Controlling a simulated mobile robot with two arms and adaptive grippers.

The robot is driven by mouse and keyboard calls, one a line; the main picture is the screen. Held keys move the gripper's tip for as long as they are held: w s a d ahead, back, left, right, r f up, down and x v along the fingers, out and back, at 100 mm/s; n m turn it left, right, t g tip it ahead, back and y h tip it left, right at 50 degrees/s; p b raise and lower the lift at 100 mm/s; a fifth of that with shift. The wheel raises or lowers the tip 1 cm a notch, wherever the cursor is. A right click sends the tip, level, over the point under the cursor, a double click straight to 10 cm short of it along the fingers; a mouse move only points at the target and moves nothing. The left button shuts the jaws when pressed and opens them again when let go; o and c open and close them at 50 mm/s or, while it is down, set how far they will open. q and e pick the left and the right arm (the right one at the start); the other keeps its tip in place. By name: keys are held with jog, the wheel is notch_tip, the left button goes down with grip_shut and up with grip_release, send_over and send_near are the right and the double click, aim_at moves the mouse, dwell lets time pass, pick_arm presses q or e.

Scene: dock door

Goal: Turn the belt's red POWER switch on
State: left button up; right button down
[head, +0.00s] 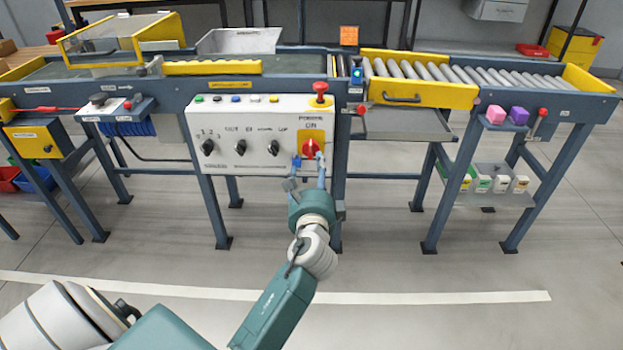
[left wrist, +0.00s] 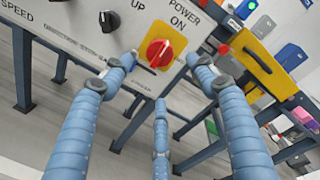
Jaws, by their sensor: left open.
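The red POWER switch (head: 310,148) is a round knob on a yellow plate (head: 318,136), at the right end of a white control panel (head: 250,120) on the belt's front. It also shows in the left wrist view (left wrist: 159,52), below the words POWER and ON. My left gripper (head: 308,165) is in front of the switch. In the left wrist view its blue fingers (left wrist: 161,72) are spread open around the knob, with gaps to it and nothing held. I cannot tell which position the knob is set to. My right gripper is not in view.
Black knobs (head: 240,147) sit left of the switch. A red mushroom button (head: 320,90) stands on the panel's top edge. A yellow gate with a handle (head: 402,96) and a grey tray (head: 405,124) are to the right. The floor in front is clear.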

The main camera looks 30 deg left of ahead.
pick_arm(q)
jog(key=shift+v, duration=1.55)
